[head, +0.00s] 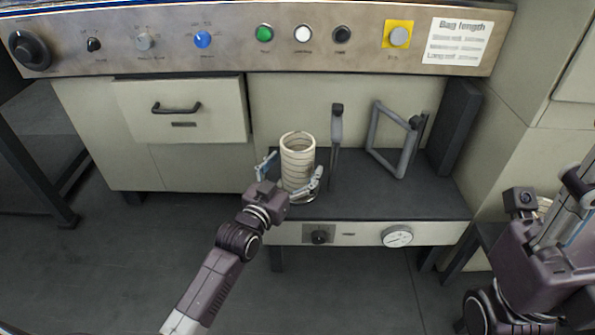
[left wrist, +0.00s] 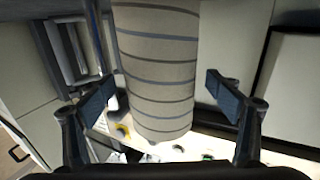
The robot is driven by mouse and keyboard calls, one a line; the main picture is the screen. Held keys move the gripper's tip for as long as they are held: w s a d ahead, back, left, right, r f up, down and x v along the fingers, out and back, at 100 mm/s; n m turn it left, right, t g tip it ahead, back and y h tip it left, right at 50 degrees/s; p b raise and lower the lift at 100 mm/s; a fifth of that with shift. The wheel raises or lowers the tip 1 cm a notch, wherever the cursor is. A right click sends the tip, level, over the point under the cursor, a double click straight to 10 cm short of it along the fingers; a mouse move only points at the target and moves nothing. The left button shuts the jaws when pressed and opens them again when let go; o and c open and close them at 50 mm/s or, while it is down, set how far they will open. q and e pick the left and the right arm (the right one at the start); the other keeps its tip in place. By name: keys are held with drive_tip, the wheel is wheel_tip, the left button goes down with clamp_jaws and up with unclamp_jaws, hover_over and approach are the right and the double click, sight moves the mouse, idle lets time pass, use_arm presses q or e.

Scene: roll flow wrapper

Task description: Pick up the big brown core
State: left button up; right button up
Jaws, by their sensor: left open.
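A tall pale cylindrical core with thin darker rings (head: 298,160) stands upright on the dark shelf (head: 390,200); it looks cream rather than brown. My left gripper (head: 292,174) is open, with one finger on each side of the core. In the left wrist view, the core (left wrist: 160,70) fills the space between the open fingers (left wrist: 162,88). A gap shows at the right finger; the left finger is very close to the core, and contact is unclear. My right arm is at the right edge of the head view, and its finger state is unclear.
A grey upright post (head: 335,140) and a grey frame (head: 392,142) stand on the shelf right of the core. A control panel (head: 260,58) runs above. A drawer with a dark handle (head: 180,112) is to the left. A pale object shows partly behind my right arm.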

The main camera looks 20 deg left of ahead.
use_arm(q)
drive_tip(key=shift+w+d, duration=0.1)
drive_tip(key=shift+w, duration=0.8)
drive_tip(key=shift+r, duration=0.1)
drive_tip(key=c, duration=1.4)
